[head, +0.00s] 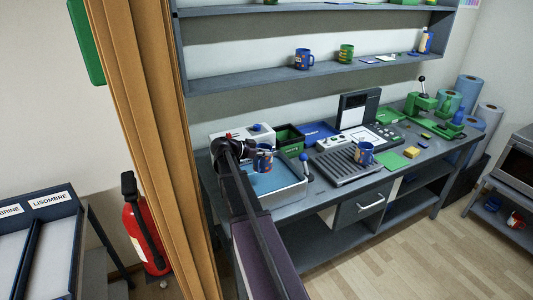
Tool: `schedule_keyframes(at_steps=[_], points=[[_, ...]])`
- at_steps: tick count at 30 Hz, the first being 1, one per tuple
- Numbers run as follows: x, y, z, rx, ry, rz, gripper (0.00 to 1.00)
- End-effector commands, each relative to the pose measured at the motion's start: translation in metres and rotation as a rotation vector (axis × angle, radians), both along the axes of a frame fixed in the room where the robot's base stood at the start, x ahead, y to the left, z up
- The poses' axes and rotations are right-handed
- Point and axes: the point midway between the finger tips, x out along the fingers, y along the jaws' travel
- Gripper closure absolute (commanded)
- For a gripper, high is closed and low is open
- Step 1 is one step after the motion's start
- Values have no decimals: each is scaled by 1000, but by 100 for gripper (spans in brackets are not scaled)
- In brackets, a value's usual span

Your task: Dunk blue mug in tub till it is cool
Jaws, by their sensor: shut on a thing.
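My dark arm hides the tub's left side. A similar blue mug (364,154) stands on the grey ribbed rack (345,170) to the right.
A white machine (262,134) stands behind the tub. A blue-knobbed lever (305,160) rises at its right. Shelf mugs (304,59) sit above. Curtain (150,130) at left.

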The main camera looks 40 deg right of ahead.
Motion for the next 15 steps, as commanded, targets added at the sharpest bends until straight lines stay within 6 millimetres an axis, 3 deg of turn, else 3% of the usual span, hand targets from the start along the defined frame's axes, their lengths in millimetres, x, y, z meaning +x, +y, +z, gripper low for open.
schedule_keyframes(at_steps=[15], points=[[-1,-1,-40,-1,0,-1,100]])
